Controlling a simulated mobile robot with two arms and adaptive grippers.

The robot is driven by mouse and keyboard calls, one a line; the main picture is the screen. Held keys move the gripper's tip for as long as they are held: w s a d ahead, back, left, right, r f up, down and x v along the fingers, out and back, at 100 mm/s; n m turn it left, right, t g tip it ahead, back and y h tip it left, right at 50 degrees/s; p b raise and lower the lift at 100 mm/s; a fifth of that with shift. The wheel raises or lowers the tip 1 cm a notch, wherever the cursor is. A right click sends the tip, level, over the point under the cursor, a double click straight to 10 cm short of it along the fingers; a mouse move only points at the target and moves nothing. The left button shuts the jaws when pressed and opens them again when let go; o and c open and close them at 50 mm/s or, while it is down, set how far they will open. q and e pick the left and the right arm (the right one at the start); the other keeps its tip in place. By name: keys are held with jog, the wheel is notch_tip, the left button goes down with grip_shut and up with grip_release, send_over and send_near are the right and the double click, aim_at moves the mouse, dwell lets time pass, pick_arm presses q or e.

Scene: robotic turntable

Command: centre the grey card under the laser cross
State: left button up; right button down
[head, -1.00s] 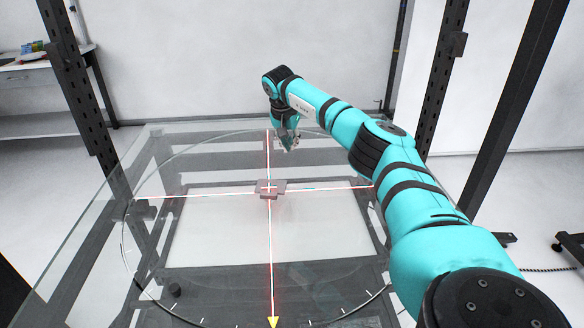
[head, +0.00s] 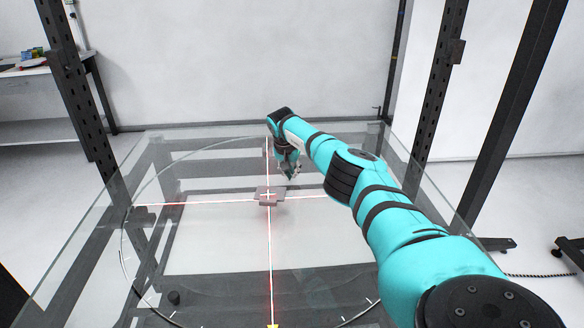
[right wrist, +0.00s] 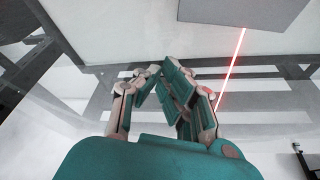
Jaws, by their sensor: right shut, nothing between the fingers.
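The grey card (head: 265,194) lies on the glass turntable (head: 215,235), with the red laser cross (head: 268,196) falling on it. The lines meet on or very near its middle; the exact offset is too small to tell. In the right wrist view the card (right wrist: 235,12) is a large grey shape at the top edge, partly cut off, with a red laser line running down from it. My right gripper (head: 292,177) is shut and empty, just behind and right of the card, apart from it. Its fingers (right wrist: 180,85) also show in the wrist view. My left gripper is not in view.
Dark upright posts (head: 75,90) stand at the left and right of the glass table. A yellow pointer (head: 272,326) shows at the bottom edge. A bench (head: 45,75) with small items is at the far left. The glass around the card is clear.

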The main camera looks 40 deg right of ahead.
aim_at(289, 183)
jog(key=shift+s+a+r+p, duration=0.15)
jog(key=shift+s+a+p, duration=0.2)
jog(key=shift+a+p, duration=0.1)
jog(key=shift+s+a+p, duration=0.2)
jog(key=shift+a, duration=0.3)
jog(key=shift+s+a+p, duration=0.15)
jog(key=shift+s+a, duration=0.05)
jog(key=shift+a, duration=0.25)
